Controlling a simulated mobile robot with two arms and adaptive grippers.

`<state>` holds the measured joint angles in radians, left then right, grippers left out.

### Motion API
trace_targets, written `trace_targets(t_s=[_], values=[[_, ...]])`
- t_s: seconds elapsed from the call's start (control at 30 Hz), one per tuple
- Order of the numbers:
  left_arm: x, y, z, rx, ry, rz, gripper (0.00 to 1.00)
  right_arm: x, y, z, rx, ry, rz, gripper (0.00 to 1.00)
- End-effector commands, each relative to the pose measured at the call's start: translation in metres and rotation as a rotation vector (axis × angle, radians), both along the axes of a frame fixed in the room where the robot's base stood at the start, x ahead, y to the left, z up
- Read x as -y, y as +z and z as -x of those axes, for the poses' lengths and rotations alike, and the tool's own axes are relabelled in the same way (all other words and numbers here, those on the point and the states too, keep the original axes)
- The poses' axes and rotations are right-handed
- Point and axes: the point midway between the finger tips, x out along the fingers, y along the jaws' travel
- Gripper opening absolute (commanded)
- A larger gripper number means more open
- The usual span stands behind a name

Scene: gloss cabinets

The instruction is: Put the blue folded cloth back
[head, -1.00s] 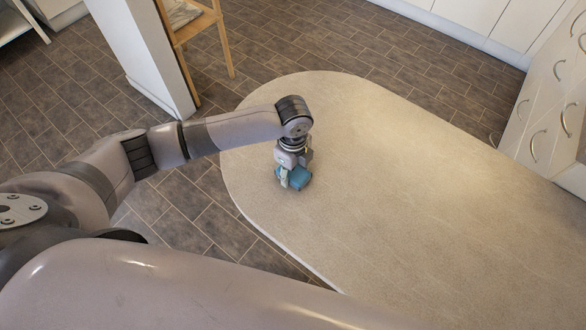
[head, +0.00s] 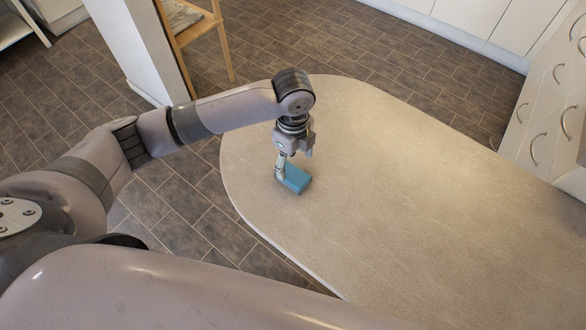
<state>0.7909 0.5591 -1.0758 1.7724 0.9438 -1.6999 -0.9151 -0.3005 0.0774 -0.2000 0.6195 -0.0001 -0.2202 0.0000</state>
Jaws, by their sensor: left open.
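The blue folded cloth (head: 297,180) lies on the pale, rounded table (head: 400,200), near its left end. My left gripper (head: 288,172) is directly above and beside the cloth, pointing down. It is open. One finger shows at the cloth's left side and hides part of it; I cannot tell whether it touches the cloth. My right gripper is not in view.
The table top around the cloth is bare, with wide free room to the right. A wooden shelf stand (head: 222,40) and a white panel (head: 140,45) stand on the tiled floor behind. White drawers (head: 545,120) are at the right.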

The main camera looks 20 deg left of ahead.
Motion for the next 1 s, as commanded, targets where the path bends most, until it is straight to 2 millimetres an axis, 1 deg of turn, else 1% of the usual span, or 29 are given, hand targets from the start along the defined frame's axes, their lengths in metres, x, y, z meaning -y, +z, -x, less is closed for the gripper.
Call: trace_targets(t_s=[0.03, 0.1, 0.2, 0.3, 0.43, 1.0], values=[[0.0, 0.011, -0.001, 0.006, 0.0, 0.002, 0.65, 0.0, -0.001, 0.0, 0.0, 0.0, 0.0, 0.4], [0.0, 0.023, -0.001, 0.004, 0.0, 0.0, 0.65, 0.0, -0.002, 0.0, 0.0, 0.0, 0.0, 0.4], [0.0, 0.037, -0.001, 0.003, 0.001, 0.001, 0.65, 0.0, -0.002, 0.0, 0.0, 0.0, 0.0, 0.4], [0.0, 0.045, -0.001, 0.001, 0.001, -0.001, 0.65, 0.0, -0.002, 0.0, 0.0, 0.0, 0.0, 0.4], [0.0, 0.049, 0.0, 0.0, 0.001, 0.0, 0.65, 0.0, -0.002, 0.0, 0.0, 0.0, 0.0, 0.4], [0.0, 0.049, 0.0, 0.0, 0.001, 0.0, 0.65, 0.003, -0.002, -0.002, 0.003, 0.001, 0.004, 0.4]])
